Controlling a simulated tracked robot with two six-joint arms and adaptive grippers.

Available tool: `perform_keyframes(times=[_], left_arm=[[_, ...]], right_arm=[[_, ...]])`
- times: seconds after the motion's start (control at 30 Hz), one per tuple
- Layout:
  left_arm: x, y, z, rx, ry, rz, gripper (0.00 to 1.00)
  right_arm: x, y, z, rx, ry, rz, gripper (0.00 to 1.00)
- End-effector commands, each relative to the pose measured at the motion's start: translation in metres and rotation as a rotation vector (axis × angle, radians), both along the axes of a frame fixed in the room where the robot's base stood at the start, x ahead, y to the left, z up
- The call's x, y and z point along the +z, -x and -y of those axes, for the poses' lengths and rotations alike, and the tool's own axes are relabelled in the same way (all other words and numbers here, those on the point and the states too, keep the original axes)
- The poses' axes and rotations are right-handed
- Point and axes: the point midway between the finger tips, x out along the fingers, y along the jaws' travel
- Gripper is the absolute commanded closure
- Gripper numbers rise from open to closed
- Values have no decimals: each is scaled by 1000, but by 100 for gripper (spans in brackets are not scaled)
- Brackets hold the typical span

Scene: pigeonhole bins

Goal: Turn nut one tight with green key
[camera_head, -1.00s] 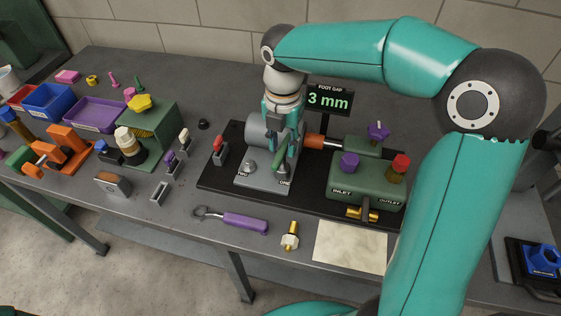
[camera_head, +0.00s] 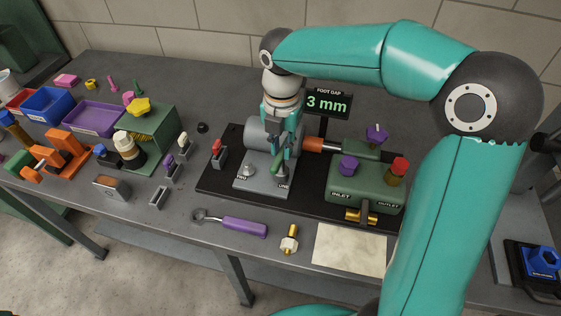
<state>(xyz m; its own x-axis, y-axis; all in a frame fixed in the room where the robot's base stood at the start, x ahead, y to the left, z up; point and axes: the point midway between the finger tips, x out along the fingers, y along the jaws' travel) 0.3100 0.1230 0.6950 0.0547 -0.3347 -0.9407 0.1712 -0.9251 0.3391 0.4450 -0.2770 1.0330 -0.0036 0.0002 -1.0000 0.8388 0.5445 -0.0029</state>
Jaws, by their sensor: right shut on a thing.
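My right gripper (camera_head: 279,143) points down over the grey motor foot plate (camera_head: 262,187) and is shut on the green key (camera_head: 277,164). The key's lower end is at the plate's corner marked ONE. Nut one is hidden by the key and gripper, so I cannot tell how the key sits on it. A second nut (camera_head: 249,171) shows uncovered at the corner marked TWO. The display (camera_head: 327,102) reads FOOT GAP 3 mm. My left gripper is out of view.
A green pump block (camera_head: 362,187) with purple and red caps stands right of the plate. A purple-handled wrench (camera_head: 243,227) and brass fitting (camera_head: 290,240) lie in front. A red-handled tool (camera_head: 217,150) stands left. Trays and holders fill the left side.

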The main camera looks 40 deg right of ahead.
Motion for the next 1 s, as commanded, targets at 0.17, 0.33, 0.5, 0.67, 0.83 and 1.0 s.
perform_keyframes(times=[0.17, 0.33, 0.5, 0.67, 0.83, 1.0], left_arm=[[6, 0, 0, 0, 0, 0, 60], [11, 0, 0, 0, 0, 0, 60], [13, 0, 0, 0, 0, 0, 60], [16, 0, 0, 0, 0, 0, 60], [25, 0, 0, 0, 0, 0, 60], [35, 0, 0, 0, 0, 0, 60]], right_arm=[[8, -1, 0, -2, 0, 6, 100], [14, -2, 1, -3, 0, 12, 100], [17, -2, 1, -3, 1, 15, 100], [18, -2, 1, -2, 1, 10, 100], [27, -1, 0, -1, 0, 7, 100], [37, -1, 0, -1, 0, 5, 100]])
